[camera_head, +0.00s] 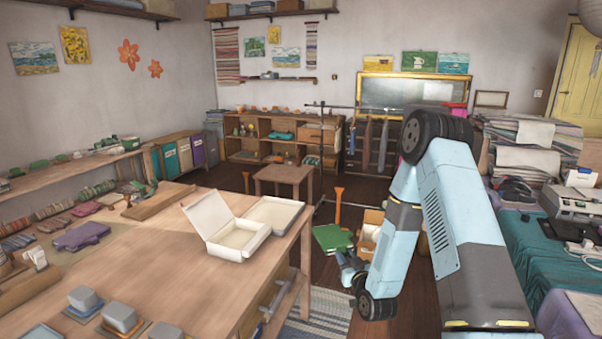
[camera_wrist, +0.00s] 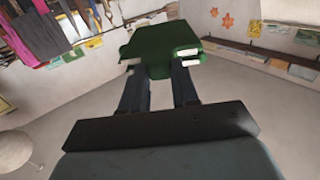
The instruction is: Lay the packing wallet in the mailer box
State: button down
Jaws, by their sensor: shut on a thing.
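The mailer box (camera_head: 236,243) is white and stands open on the wooden table, near its right end, with its lid raised on the left. The packing wallet (camera_head: 332,238) is green; it also shows in the wrist view (camera_wrist: 160,45), at the tips of my two dark fingers. My gripper (camera_head: 346,259) is shut on the wallet and holds it past the table's right edge, to the right of the box. In the wrist view my gripper (camera_wrist: 158,80) covers part of the wallet's near edge.
The wooden table (camera_head: 150,262) has bare space left of the box. A flat pale tray or box (camera_head: 273,213) sits right behind the mailer box. Grey blocks (camera_head: 122,315) and a purple folded cloth (camera_head: 80,236) lie at left. A stool (camera_head: 284,176) stands behind; a cardboard box (camera_head: 370,225) is near my arm.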

jog(key=w+d+f+m+h, duration=0.1)
jog(key=d+m+h, duration=0.1)
jog(key=d, duration=0.3)
jog(key=d+f+m+h, duration=0.1)
jog(key=d+h, duration=0.2)
jog(key=d, duration=0.2)
jog(key=s+a+r+n+g+y, duration=0.1)
jog(key=s+a+n+y, duration=0.15)
jog(key=a, duration=0.45)
jog(key=s+a+r+n+y, duration=0.1)
jog(key=a+r+n+y, duration=0.1)
jog(key=a+y, duration=0.35)
jog(key=s+a+r+n+g+y, duration=0.1)
jog(key=a+n+y, duration=0.1)
jog(key=a, duration=0.6)
jog(key=s+a+r+n+g+y, duration=0.2)
jog(key=s+a+n+g+y, duration=0.1)
jog(key=s+a, duration=0.4)
jog(key=s+a+r+n+g+y, duration=0.2)
jog(key=s+a+n+g+y, duration=0.2)
jog(key=a, duration=0.7)
jog(key=s+g, duration=0.2)
jog(key=s, duration=0.2)
jog(key=shift+s+a+r, duration=0.15)
jog(key=shift+s+r, duration=0.05)
jog(key=shift+r, duration=0.15)
jog(key=shift+n, duration=0.25)
